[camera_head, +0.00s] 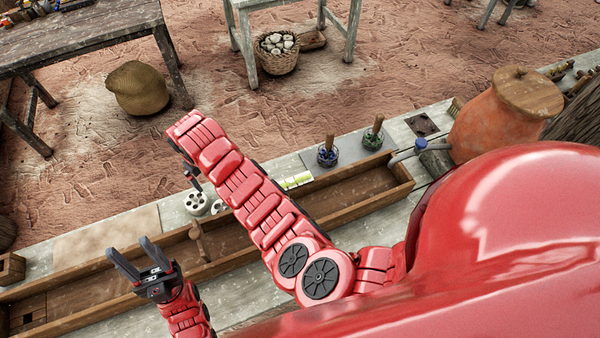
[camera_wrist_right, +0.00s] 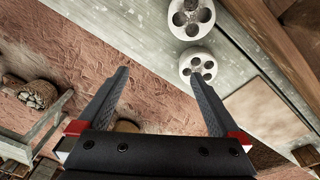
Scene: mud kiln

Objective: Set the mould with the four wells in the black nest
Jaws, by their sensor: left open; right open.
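Two pale round moulds with dark wells stand side by side on the bench. In the head view one mould (camera_head: 196,202) is clear and the other (camera_head: 218,207) is partly behind my right arm. The right wrist view shows both, one mould (camera_wrist_right: 197,66) nearer the tan board and one (camera_wrist_right: 191,18) at the top edge. My right gripper (camera_wrist_right: 163,95) is open and empty, pointing toward the moulds. My left gripper (camera_head: 137,258) is open and empty over the wooden trough. A dark square (camera_head: 422,124) on the bench may be the black nest.
A long wooden trough (camera_head: 365,192) runs along the bench. A tan board (camera_head: 105,236) lies left of the moulds. Two pots with brushes (camera_head: 327,156) (camera_head: 373,139) and a yellow-green item (camera_head: 297,181) stand behind it. A large clay jar (camera_head: 490,125) stands at right.

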